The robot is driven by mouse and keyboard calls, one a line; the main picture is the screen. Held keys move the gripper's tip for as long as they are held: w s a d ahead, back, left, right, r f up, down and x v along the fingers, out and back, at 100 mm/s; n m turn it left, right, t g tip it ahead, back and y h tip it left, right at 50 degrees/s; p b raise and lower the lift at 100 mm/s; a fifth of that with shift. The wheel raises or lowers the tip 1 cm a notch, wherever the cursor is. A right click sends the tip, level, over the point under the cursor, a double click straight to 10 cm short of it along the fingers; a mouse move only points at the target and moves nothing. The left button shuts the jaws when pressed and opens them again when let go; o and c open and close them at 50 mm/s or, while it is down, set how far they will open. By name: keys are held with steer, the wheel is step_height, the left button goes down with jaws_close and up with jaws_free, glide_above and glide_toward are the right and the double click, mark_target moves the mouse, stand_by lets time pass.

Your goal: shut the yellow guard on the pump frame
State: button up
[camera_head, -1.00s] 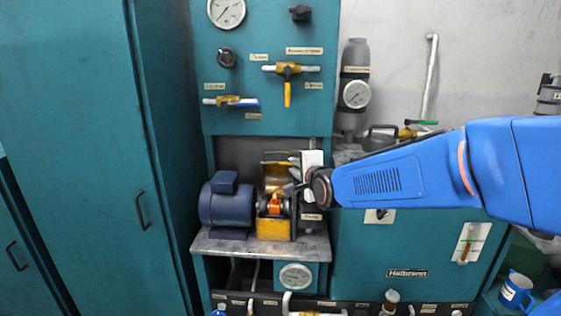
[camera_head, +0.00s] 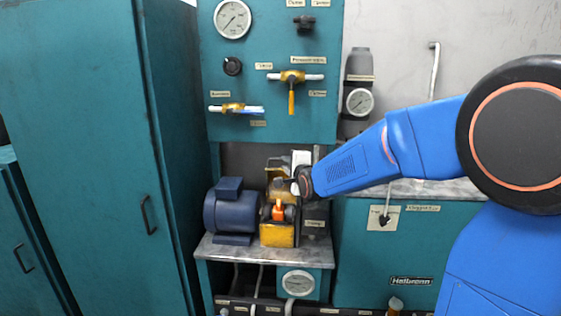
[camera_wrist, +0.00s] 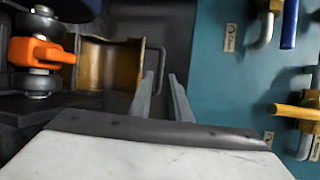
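The yellow guard (camera_head: 279,167) is swung up and open behind the orange coupling (camera_head: 278,210) on the pump frame (camera_head: 277,235). In the wrist view the guard (camera_wrist: 108,66) shows its curved inner face, with a dark U-shaped handle (camera_wrist: 162,60) at its edge. The orange coupling (camera_wrist: 38,52) lies uncovered at the left. My gripper (camera_wrist: 165,85) has its two fingers apart, with the handle's lower end by the fingertips. I cannot tell whether they touch it. In the head view my wrist hides the fingers, just right of the guard.
A blue motor (camera_head: 231,206) stands left of the pump frame on the bench ledge (camera_head: 212,247). A tall teal cabinet (camera_head: 90,150) stands at the left.

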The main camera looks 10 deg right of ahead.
steer(key=w, duration=0.5)
steer(key=w+f, duration=0.1)
steer(key=w, duration=0.1)
steer(key=shift+w+a+f, duration=0.1)
steer(key=shift+w+a, duration=0.1)
steer(key=shift+a, duration=0.1)
jaws_close()
